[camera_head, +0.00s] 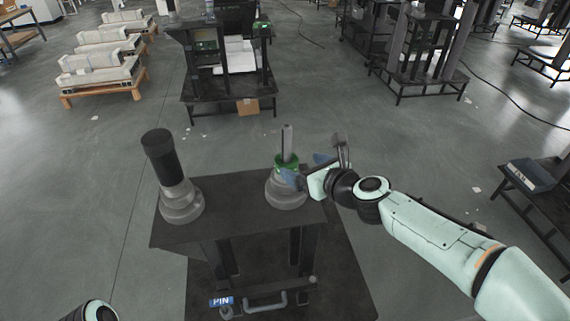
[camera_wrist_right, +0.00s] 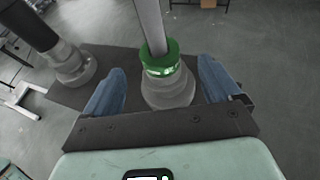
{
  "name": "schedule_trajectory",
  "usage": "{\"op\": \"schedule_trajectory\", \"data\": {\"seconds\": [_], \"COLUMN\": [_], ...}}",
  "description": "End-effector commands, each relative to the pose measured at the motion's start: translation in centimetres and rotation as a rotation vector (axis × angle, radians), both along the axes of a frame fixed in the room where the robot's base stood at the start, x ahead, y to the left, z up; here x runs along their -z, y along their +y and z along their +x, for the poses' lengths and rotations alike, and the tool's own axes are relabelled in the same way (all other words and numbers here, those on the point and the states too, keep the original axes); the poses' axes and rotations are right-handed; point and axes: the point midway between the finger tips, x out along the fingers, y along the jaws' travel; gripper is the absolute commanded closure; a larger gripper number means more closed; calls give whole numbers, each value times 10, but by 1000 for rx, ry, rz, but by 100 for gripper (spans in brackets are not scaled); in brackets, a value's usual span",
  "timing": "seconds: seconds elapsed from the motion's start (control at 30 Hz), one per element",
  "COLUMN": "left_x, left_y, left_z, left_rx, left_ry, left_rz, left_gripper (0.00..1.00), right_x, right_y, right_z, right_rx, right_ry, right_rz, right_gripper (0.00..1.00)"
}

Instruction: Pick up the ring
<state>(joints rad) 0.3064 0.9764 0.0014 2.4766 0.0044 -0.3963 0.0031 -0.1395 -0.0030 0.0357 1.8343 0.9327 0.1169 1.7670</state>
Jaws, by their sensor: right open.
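The green ring (camera_head: 284,168) sits around the slim grey post (camera_head: 287,138) at the right end of the dark table, just above the post's wide grey base (camera_head: 286,191). In the right wrist view the ring (camera_wrist_right: 158,62) shows level around the post (camera_wrist_right: 150,20). My right gripper (camera_head: 307,169) is open beside the ring, coming from the right. In the wrist view its two blue fingers lie to the left and right of the ring, with gaps on both sides. My left gripper is not in view; only a piece of my left arm shows at the bottom left.
A black column (camera_head: 164,158) on a grey base stands at the table's left end. The dark table top (camera_head: 236,196) between the two columns is clear. A low bench with a dark box (camera_head: 531,175) stands at the right. Racks and pallets are farther back.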

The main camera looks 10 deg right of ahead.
Motion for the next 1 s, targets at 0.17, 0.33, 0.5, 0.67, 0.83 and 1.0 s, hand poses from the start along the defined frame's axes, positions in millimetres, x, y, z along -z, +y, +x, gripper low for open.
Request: {"op": "schedule_trajectory", "data": {"seconds": [0.17, 0.33, 0.5, 0.67, 0.83, 1.0], "left_x": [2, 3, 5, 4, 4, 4], "left_y": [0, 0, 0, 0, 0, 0], "left_z": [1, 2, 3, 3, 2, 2], "left_rx": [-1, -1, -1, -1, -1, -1], "left_ry": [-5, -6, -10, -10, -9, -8], "left_rz": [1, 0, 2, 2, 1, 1], "left_gripper": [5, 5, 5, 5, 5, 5], "right_x": [11, 16, 28, 33, 35, 35], "right_y": [9, 14, 25, 31, 32, 32], "right_z": [22, 31, 51, 67, 70, 70], "right_rx": [-2, -2, -3, -2, 0, 0], "right_ry": [1, 0, 2, 0, 0, 0], "right_rz": [-2, -4, -3, -4, -3, -3], "right_gripper": [9, 9, 9, 9, 9, 26]}}
